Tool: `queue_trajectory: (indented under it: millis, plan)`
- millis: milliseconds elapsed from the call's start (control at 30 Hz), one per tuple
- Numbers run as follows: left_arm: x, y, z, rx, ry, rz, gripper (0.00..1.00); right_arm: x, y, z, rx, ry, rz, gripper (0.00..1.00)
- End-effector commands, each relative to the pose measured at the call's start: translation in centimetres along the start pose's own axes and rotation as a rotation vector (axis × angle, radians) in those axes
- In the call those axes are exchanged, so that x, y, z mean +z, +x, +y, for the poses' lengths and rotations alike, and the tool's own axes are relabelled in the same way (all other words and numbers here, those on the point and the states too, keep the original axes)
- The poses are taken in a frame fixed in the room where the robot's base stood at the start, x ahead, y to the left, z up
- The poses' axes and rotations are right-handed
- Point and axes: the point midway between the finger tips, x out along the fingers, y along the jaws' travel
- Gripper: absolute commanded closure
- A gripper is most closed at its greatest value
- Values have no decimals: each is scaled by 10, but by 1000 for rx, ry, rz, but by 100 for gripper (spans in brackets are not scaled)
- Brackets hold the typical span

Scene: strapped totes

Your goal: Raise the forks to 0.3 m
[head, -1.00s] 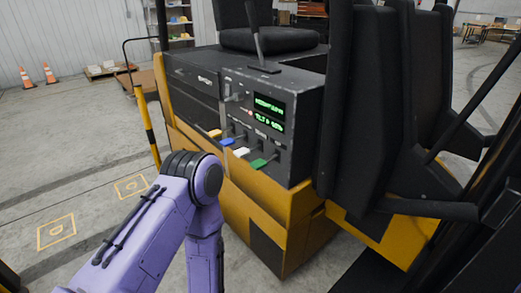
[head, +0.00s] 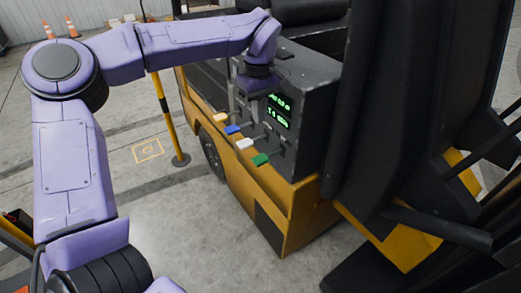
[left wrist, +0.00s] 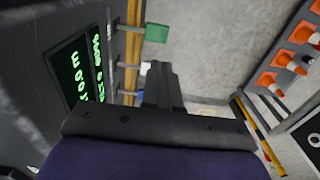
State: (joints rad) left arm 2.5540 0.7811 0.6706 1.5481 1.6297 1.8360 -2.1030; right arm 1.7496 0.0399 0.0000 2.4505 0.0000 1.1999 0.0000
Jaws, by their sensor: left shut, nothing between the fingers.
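The forklift's black control console (head: 312,125) carries a row of levers with an orange knob (head: 220,117), a blue knob (head: 233,129), a white knob (head: 245,144) and a green knob (head: 261,159). A display (head: 279,110) with green text sits above them, too small to read surely. My left gripper (head: 240,104) is at the console face, just above the levers, and partly hidden by its own wrist. In the left wrist view its fingers (left wrist: 160,72) are shut and empty, close to the white knob (left wrist: 145,68); contact cannot be told. The green knob (left wrist: 157,32) is beyond. The forks are not identifiable.
A yellow and black post (head: 170,120) stands left of the orange forklift body (head: 285,225). Traffic cones (head: 72,28) are far back left. Open concrete floor lies at front left.

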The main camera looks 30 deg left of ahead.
Motion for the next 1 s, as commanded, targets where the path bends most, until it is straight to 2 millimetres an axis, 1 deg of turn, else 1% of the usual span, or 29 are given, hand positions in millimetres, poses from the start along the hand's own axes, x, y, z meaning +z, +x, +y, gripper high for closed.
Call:
queue_trajectory:
  millis: [67, 167, 500, 700, 833, 1000]
  plan:
    - [0, 6, 0, -3, 0, 0, 100, 0, 0, 0, 0, 0, 0, 57]
    - [0, 21, 0, -5, 1, 0, 100, 0, 0, 0, 0, 0, 1, 57]
    - [0, 94, -1, -7, 0, 0, 100, -3, -6, 0, 0, 0, 1, 57]
    - [0, 127, -1, -5, 0, 1, 100, -5, -11, 1, -1, 1, 1, 57]
    - [0, 138, -1, -3, 0, 2, 100, -5, -12, 1, 0, 0, 1, 57]
    - [0, 141, -1, -3, -1, 2, 100, -5, -12, 1, -1, 1, 1, 57]
